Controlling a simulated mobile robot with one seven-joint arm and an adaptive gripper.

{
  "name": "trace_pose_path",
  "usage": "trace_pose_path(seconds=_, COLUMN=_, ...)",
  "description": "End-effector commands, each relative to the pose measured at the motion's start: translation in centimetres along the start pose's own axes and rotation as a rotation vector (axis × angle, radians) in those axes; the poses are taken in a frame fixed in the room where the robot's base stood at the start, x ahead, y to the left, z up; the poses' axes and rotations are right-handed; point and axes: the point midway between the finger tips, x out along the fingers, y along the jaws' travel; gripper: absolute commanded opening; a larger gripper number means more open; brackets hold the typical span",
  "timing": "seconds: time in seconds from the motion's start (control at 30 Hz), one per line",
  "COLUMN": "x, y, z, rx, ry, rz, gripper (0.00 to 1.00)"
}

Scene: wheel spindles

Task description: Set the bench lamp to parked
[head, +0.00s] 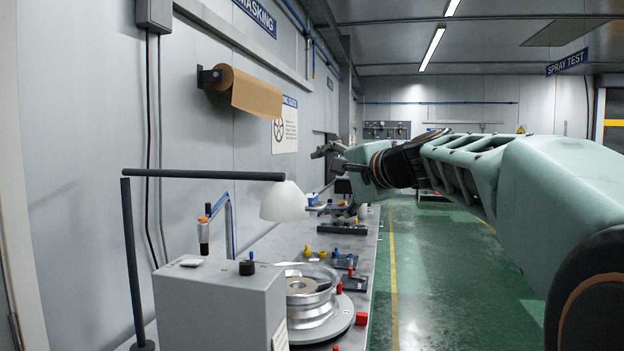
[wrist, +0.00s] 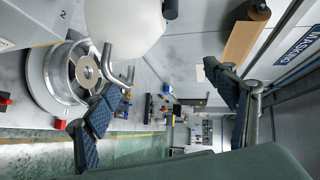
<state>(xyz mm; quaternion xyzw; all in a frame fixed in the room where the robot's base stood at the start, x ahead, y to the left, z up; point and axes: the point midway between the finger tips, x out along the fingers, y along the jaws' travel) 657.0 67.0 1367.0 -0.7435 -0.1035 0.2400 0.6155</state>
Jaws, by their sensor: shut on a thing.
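The bench lamp has a dark post and horizontal arm (head: 200,174) and a white shade (head: 284,201) hanging at the arm's right end, above the bench. In the wrist view the shade (wrist: 125,25) is large at the upper left, with a bent metal handle (wrist: 118,66) on it. My gripper (head: 333,150) is right of and higher than the shade in the head view. In the wrist view its fingers (wrist: 163,75) are spread wide, with nothing visible between them. The left fingertip overlaps the handle's lower end in the picture; I cannot tell whether they touch.
A grey box with a black knob (head: 222,300) stands at the bench's near end. A metal wheel (head: 315,300) sits behind it. Several small red, yellow and blue parts lie along the bench. A brown paper roll (head: 250,92) is on the left wall. The green floor (head: 450,270) is clear.

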Motion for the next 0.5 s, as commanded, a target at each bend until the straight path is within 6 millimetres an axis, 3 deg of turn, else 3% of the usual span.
trace_pose_path(seconds=0.03, x=-1.3, y=-2.2, z=-0.1, rx=-0.011, ry=0.017, rz=-0.038, gripper=0.57)
trace_pose_path(seconds=0.13, x=-1.9, y=-2.2, z=-0.1, rx=-0.01, ry=0.016, rz=-0.038, gripper=0.53)
trace_pose_path(seconds=0.17, x=-2.2, y=-2.2, z=0.0, rx=-0.011, ry=0.015, rz=-0.039, gripper=0.43)
trace_pose_path(seconds=0.2, x=-2.4, y=-2.1, z=0.1, rx=-0.011, ry=0.013, rz=-0.037, gripper=0.25)
trace_pose_path(seconds=0.5, x=-4.2, y=-1.4, z=0.2, rx=-0.01, ry=0.007, rz=-0.029, gripper=0.24)
